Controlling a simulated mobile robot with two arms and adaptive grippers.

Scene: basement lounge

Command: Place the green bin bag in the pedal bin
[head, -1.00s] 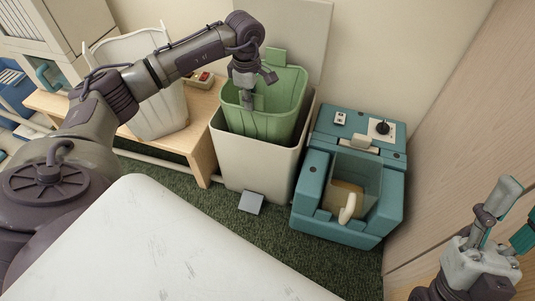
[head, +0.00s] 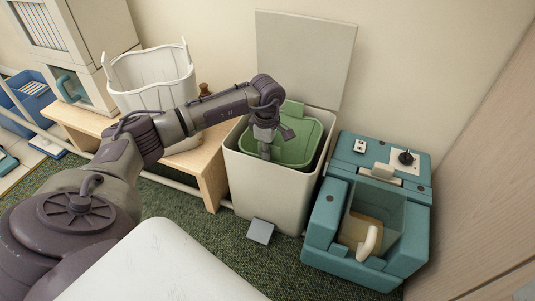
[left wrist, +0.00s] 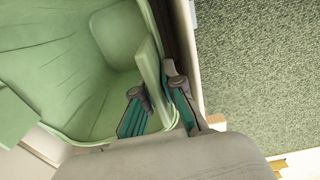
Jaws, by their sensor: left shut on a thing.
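The green bin bag (head: 297,147), which looks like a stiff open-topped liner, sits mostly inside the cream pedal bin (head: 262,189). Its rim is close to the bin's rim, and a tab stands up at its back. The bin's lid (head: 305,50) is raised against the wall, and its grey pedal (head: 261,231) shows in front. My left gripper (head: 266,151) is shut on the bag's near left rim. In the left wrist view, the two teal-padded fingers (left wrist: 160,108) straddle the bag's green wall (left wrist: 75,70). The bag's bottom is hidden in the head view.
A teal box-like machine (head: 338,225) with a dial stands close to the right of the bin. A wooden bench (head: 212,178) with a white basket (head: 150,75) is on the left. Green carpet (head: 225,245) is clear in front of the bin.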

